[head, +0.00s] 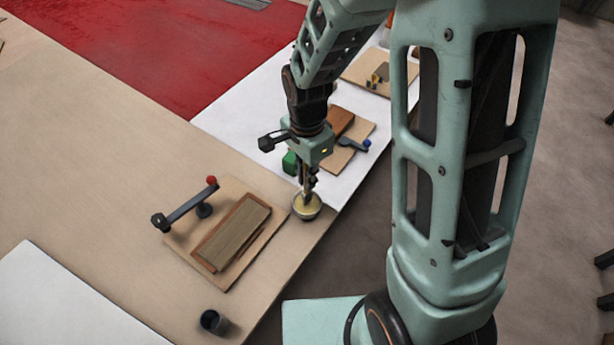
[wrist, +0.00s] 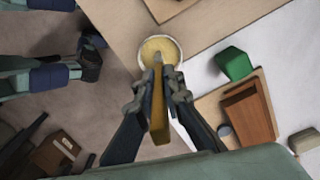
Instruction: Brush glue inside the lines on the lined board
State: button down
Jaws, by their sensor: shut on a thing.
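My gripper (head: 308,178) is shut on a brush with a yellowish handle (wrist: 158,112) and points down over the table's edge area. A small round glue pot (head: 306,211) stands directly below it, with yellow glue inside, also seen in the wrist view (wrist: 174,46). The brush tip is over or in the pot; I cannot tell whether it touches the glue. A board with a brown border and a paler inner area (head: 236,233), likely the lined board, lies on a light wooden base (head: 221,284) left of the pot. Fine lines are too small to see.
A clamp with a red knob (head: 211,181) stands beside the lined board. A dark cup (head: 213,322) is near the front edge. The left tabletop is clear.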

jog(key=shift+s+f+b, duration=0.1)
jog(key=shift+f+b, duration=0.5)
dwell(1.6)
notch_tip(320, 180, up, 7)
jog(key=p, duration=0.5)
dwell(0.3)
dwell(0.7)
jog(key=w+d+r+n+p, duration=0.2)
jog(key=w+d+n, duration=0.5)
jog(key=d+n, duration=0.4)
jog(key=shift+r, duration=0.8)
jog(key=shift+w+a, duration=0.1)
